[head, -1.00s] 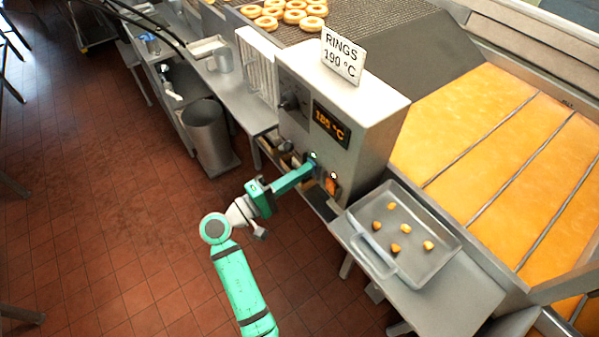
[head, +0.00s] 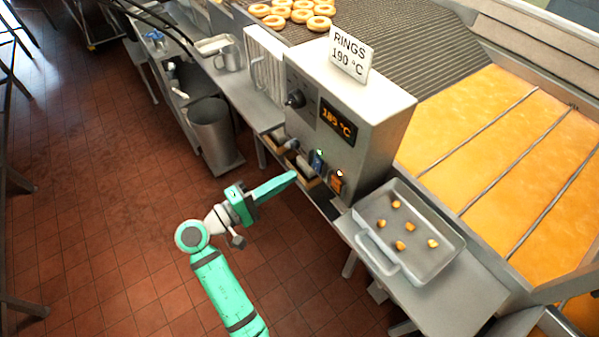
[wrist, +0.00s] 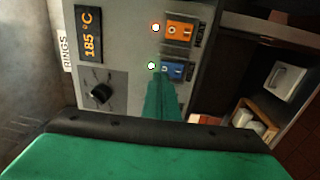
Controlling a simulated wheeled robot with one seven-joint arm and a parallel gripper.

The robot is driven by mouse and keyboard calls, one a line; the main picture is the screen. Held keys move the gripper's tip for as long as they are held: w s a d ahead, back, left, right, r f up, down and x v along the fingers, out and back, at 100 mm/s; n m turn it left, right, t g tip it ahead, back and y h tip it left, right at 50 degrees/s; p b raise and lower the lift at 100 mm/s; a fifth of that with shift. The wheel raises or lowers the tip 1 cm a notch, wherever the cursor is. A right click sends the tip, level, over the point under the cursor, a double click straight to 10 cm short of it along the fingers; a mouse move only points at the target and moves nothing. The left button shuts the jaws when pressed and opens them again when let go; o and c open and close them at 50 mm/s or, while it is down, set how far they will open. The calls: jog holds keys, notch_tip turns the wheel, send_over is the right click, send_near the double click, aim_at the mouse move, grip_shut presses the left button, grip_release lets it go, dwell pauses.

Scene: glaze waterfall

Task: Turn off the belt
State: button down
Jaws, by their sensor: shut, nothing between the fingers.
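The control box (head: 350,115) carries a blue rocker switch (head: 317,160) and below it an orange one (head: 337,183). In the wrist view the blue switch (wrist: 172,70) has a bright green-white lamp (wrist: 151,65) beside it. The orange switch (wrist: 180,32) has an orange-rimmed lamp (wrist: 155,28). I cannot read which way either rocker is pressed. My gripper (head: 293,175) is shut and empty, its tip just short of the panel, apart from the switches. In the wrist view its fingers (wrist: 160,95) cover the area beside the blue switch. The belt (head: 385,25) holds several rings at the back.
A dial (head: 296,98) and a 185 °C display (head: 338,122) are on the same panel. A tray (head: 440,262) with several small pieces stands right of the box, beside the orange oil vat (head: 480,135). A bin (head: 210,130) stands left. The floor around my arm is clear.

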jog(key=v, duration=0.7)
jog(key=shift+r, duration=0.65)
jog(key=shift+w, duration=0.2)
